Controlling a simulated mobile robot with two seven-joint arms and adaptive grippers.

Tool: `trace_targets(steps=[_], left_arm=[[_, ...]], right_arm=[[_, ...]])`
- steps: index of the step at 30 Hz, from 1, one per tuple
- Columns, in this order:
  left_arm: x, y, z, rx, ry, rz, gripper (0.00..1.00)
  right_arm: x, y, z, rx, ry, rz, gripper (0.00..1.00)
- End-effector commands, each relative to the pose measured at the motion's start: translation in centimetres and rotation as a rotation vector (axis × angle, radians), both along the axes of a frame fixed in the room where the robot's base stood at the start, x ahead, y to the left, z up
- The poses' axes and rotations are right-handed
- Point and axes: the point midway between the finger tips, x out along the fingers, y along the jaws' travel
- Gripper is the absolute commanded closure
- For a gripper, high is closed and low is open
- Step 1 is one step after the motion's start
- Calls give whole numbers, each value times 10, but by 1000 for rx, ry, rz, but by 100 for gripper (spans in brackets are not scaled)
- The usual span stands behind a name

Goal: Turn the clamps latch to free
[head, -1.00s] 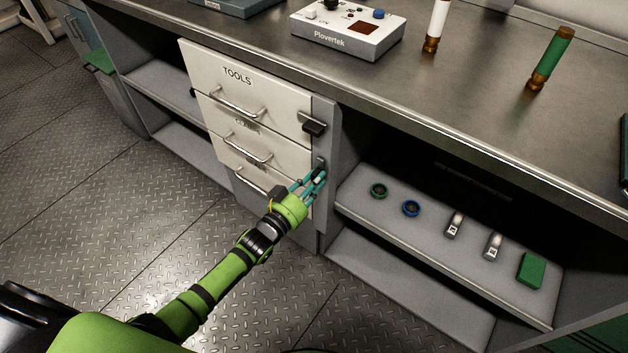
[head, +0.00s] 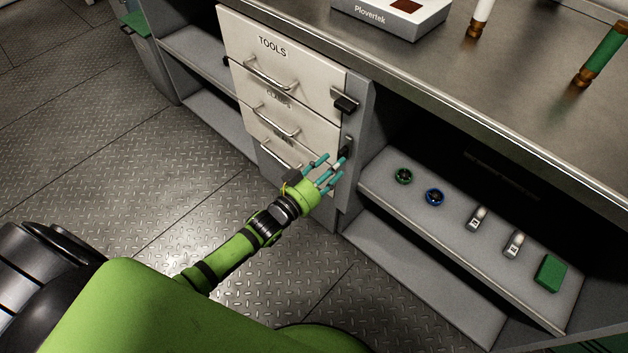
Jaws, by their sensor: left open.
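The middle drawer, with a partly hidden label that seems to read CLAMPS (head: 279,98), is shut in the white drawer unit. Its latch (head: 347,146) is a small dark piece at the drawer's right edge, beside the grey post. It looks roughly upright along the post, and its lower end is close to my fingers. My left gripper (head: 331,170) is open, with teal fingers spread just below and left of this latch. I see nothing between the fingers; whether a fingertip touches the latch I cannot tell. My right gripper is not in view.
The TOOLS drawer (head: 290,60) above has a black latch (head: 344,101) lying across its right edge. The open shelf (head: 455,235) at right holds rings, small metal pieces and a green block (head: 550,273). The worktop edge overhangs above. Floor at left is clear.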

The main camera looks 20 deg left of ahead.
Motion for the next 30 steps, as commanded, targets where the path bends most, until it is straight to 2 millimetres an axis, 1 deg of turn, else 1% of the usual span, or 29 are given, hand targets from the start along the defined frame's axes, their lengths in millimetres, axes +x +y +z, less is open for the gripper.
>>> trace_targets(steps=[1, 6, 9, 12, 17, 30], left_arm=[[-13, 5, -2, 1, 4, 0, 51], [-47, 17, -2, 0, 4, 1, 51], [-62, 23, -1, 0, 2, 0, 51], [-73, 27, -1, 0, 1, 1, 51], [-80, 29, 0, 1, -1, 0, 51], [-80, 29, 0, 0, -1, 0, 51]], right_arm=[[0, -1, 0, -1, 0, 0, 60], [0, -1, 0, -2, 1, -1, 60], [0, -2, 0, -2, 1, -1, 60], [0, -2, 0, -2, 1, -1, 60], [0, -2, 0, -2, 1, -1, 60], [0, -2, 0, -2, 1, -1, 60]])
